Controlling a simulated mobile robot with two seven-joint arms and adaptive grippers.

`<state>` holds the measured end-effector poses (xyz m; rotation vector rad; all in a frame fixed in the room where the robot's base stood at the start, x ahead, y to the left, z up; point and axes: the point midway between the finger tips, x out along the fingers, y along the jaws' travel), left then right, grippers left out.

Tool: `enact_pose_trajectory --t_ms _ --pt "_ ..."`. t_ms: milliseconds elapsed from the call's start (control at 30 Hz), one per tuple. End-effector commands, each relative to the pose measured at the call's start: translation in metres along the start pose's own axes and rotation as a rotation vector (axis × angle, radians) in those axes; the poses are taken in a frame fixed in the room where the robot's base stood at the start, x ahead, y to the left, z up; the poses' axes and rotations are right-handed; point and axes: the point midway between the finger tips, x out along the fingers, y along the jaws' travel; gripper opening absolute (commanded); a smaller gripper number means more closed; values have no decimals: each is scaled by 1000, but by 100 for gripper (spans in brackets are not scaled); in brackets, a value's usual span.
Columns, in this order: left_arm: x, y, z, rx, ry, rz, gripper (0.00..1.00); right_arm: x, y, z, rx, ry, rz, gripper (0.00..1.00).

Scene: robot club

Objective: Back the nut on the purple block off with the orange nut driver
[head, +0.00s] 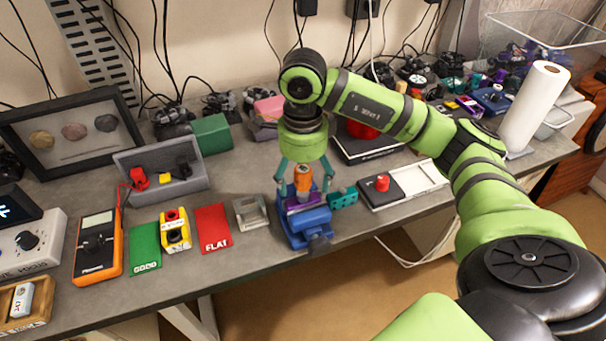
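The orange nut driver (303,175) stands upright over the purple block (301,204). The block sits in a blue vise (309,226) near the bench's front edge. My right gripper (303,190) points straight down above the vise, its teal fingers on either side of the driver's orange handle. The fingers look spread, with gaps between them and the handle. The driver's lower end is over the block, but the nut is too small or hidden to make out. My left gripper is not in view.
To the left lie a grey metal bracket (251,212), a red FLAT card (212,229), a yellow box (175,231) and an orange multimeter (98,246).

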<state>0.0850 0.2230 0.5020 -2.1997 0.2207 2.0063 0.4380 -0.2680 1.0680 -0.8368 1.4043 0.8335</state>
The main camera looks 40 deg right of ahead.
Motion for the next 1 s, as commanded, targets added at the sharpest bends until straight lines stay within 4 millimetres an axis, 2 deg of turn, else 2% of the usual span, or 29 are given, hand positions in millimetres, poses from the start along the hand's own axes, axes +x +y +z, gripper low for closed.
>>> enact_pose_trajectory --t_ms 33,133,167,467,1000 --pt "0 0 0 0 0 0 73 0 0 0 0 0 0 46" --pt "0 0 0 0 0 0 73 0 0 0 0 0 0 6" --pt "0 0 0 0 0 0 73 0 0 0 0 0 0 0" --pt "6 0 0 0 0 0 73 3 0 0 -48 0 1 0" --pt "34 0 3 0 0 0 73 4 1 0 -425 1 4 0"
